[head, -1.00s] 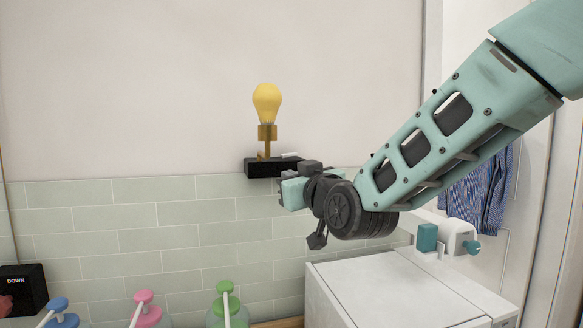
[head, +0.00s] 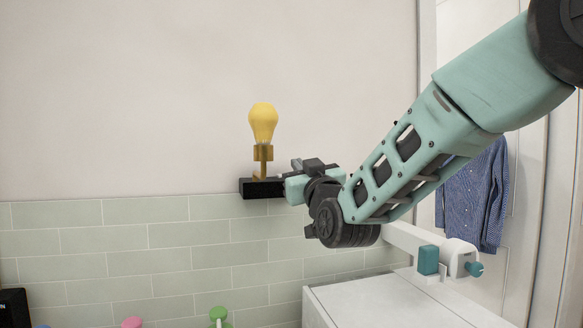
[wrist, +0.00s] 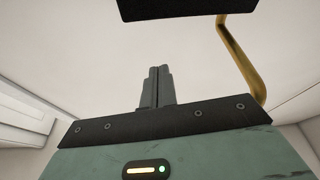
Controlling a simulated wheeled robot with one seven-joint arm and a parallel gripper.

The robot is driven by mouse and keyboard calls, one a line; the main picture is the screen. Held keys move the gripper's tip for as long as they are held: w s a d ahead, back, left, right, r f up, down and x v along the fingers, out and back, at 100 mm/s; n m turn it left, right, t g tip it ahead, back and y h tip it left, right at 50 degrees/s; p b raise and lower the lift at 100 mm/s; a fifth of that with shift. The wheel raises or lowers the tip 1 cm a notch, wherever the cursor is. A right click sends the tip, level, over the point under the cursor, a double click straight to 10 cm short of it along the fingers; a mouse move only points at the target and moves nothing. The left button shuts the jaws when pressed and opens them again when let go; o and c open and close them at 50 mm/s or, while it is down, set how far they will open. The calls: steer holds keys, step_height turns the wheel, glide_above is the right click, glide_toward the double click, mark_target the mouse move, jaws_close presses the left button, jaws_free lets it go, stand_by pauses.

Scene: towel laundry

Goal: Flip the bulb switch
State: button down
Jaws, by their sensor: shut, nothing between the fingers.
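A yellow bulb (head: 263,123) stands upright in a brass holder (head: 262,154) on a black box (head: 258,188) fixed to the wall. My gripper (head: 297,188) is at the right end of the box, about level with it, and overlaps that end in the head view. Whether they touch cannot be told. The switch lever is not clearly visible; my gripper may hide it. In the wrist view, my gripper's fingers (wrist: 155,72) are together and empty. A black block (wrist: 185,9) and a bent brass rod (wrist: 240,60) show beyond them, at the top and right.
A white machine (head: 385,302) stands below my arm. A white and teal device (head: 445,261) and a blue shirt (head: 473,195) are at the right. Bottle tops, one green (head: 219,315), show at the lower edge. The wall left of the bulb is clear.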

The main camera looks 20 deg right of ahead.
steer(key=p+x, duration=0.1)
steer(key=x, duration=0.1)
steer(key=p+x, duration=0.1)
steer(key=x, duration=0.2)
steer(key=p+x, duration=0.2)
steer(key=shift+w+r, duration=0.15)
steer(key=shift+r, duration=0.2)
step_height(320, 180, down, 3)
steer(key=shift+w+d+r+p, duration=0.1)
steer(key=shift+d+r+p, duration=0.1)
steer(key=shift+p, duration=0.6)
steer(key=shift+d+f, duration=0.15)
steer(key=shift+f, duration=0.8)
steer(key=shift+f, duration=0.1)
